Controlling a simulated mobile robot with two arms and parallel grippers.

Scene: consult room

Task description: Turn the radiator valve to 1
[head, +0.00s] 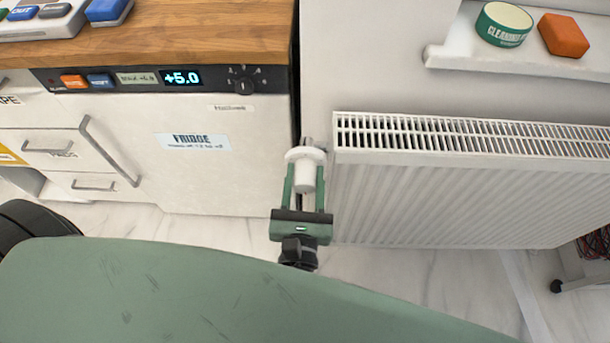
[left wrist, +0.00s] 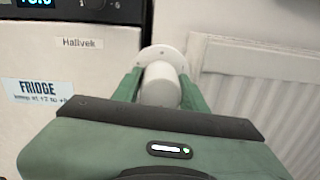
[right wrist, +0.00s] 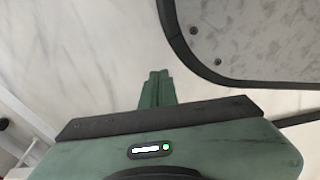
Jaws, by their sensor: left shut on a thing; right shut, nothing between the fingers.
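The radiator valve (head: 305,174) is a white knob with a wider round collar at the left end of the white radiator (head: 440,190). My left gripper (head: 304,190) is shut on the valve, one green finger on each side of it. The left wrist view also shows the valve (left wrist: 160,84) between the fingers (left wrist: 160,88). No number on the valve can be read in any view. My right gripper (right wrist: 157,88) is shut and empty, with its fingertips together above the pale floor. It does not show in the head view.
A fridge (head: 220,170) with a dial and a +5.0 display stands close left of the valve, under a wooden worktop (head: 200,35). A shelf (head: 470,55) above the radiator holds a green-labelled tin (head: 503,25) and an orange block (head: 563,36). The floor (head: 400,275) below the radiator is clear.

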